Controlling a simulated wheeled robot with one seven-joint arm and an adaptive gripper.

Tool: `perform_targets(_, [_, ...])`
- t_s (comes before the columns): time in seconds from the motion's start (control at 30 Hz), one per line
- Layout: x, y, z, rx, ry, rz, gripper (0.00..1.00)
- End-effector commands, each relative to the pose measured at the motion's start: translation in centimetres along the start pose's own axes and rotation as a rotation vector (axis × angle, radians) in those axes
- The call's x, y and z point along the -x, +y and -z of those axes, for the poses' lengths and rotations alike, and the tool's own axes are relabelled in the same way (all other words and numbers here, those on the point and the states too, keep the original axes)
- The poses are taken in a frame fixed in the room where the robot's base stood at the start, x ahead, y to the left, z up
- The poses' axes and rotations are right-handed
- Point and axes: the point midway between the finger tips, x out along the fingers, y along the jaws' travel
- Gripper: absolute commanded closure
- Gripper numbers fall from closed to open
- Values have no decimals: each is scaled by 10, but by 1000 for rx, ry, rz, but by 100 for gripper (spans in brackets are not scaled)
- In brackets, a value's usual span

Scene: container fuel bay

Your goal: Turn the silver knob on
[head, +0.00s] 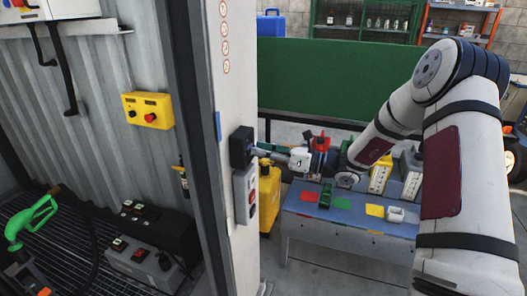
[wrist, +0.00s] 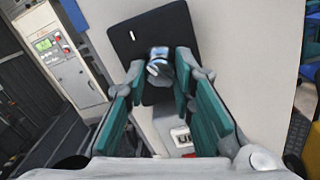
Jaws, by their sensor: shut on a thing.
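The silver knob (wrist: 158,62) sits on a black box (wrist: 135,38) fixed to a pale post. In the head view the black box (head: 241,146) shows on the post's right side, and the knob cannot be made out there. My gripper (wrist: 160,78) has its teal fingers on either side of the knob and is shut on it. In the head view my gripper (head: 262,151) reaches in from the right against the box. I cannot tell the knob's marking or which way it is set.
A grey switch box (head: 245,193) with red buttons hangs just below the black box. A blue table (head: 300,224) with colored pads stands under my arm. A yellow box (head: 148,110) is on the corrugated wall, and a green fuel nozzle (head: 30,218) is at lower left.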

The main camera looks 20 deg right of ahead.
Motion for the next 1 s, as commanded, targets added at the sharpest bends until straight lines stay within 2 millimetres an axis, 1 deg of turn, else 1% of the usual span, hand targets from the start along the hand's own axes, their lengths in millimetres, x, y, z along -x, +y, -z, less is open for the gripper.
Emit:
perform_targets(0.2, [0,0,-1,-38,-3,3,100])
perform_targets(0.6, [0,-1,0,-43,-3,3,100])
perform_targets(0.63, [0,-1,0,-43,-3,3,72])
perform_targets(0.67, [0,-1,0,-43,-3,3,65])
perform_targets(0.7, [0,-1,0,-43,-3,3,56])
perform_targets(1.0, [1,0,0,-43,-2,3,56])
